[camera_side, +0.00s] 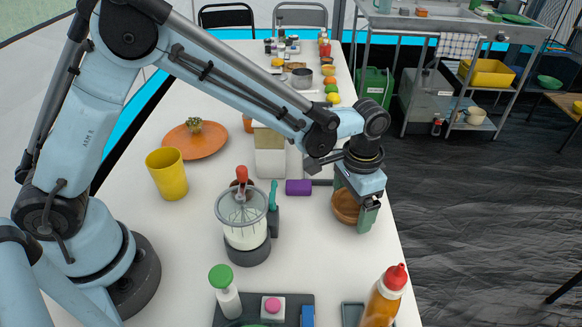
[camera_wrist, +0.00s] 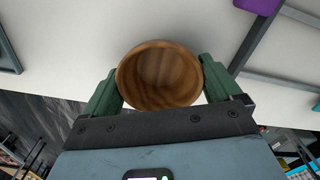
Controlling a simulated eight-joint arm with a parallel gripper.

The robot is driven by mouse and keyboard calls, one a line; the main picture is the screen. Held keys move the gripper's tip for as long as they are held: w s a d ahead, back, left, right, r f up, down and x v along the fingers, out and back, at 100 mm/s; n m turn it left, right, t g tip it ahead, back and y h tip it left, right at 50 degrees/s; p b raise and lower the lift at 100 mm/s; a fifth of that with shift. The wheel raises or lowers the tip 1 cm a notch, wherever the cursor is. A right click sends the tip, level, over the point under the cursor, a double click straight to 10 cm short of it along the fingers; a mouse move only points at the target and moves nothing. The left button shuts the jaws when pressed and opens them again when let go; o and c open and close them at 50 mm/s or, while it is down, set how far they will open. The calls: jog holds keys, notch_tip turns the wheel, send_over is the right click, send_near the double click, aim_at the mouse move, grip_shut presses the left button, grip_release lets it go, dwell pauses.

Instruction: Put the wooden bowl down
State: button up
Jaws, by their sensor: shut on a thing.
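The wooden bowl (camera_side: 345,206) is brown and round, at the right side of the white table (camera_side: 310,240). My gripper (camera_side: 354,208) is shut on it, and one green finger shows in front of its right side. In the wrist view the bowl (camera_wrist: 160,76) sits between the two green fingers (camera_wrist: 160,88), its open inside facing the camera. The bowl is at or close above the table top; I cannot tell whether it touches.
A purple block (camera_side: 298,187) lies left of the bowl. A blender-like jar (camera_side: 243,222) and a yellow cup (camera_side: 167,173) stand further left. A red-capped bottle (camera_side: 384,297) stands at the front right. The table's right edge is near the bowl. Bare table lies just in front of it.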

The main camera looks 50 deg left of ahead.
aim_at(351, 214)
jog(key=shift+f, duration=0.15)
jog(key=o, duration=0.8)
notch_tip(351, 214, up, 12)
jog(key=shift+s+a+r+n+t, duration=0.25)
jog(key=shift+s+a+n+t, duration=0.75)
jog(key=shift+s+a, duration=1.55)
jog(key=shift+s+a+r+n+t, duration=0.2)
jog(key=shift+s+a+n+t, duration=0.35)
jog(key=shift+s+a+t, duration=2)
jog(key=shift+s+a+r+n+t, duration=0.2)
jog(key=shift+s+a+n, duration=0.65)
jog(key=shift+a, duration=3.25)
jog(key=shift+s, duration=0.1)
